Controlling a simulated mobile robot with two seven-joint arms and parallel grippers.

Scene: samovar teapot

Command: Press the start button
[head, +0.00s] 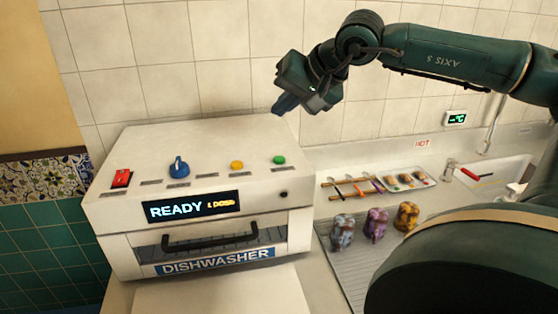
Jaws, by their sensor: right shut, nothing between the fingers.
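A white dishwasher (210,152) stands at the left with controls on its sloped top. They are a red switch (121,178), a blue knob (179,167), a yellow button (237,166) and a green button (279,160). Their labels are too small to read, so I cannot tell from the text which is the start button. The display (193,207) reads "READY" and "1 DOSE". My right gripper (285,104) is shut and empty, in the air above the back right of the machine, apart from the green button. My left gripper is not in view.
Several patterned jars (376,224) stand on the ribbed drainboard to the right. Behind them are a rack of utensils (353,187) and a tray (428,180) of small items. A sink (490,172) is at the far right. A tiled wall closes the back.

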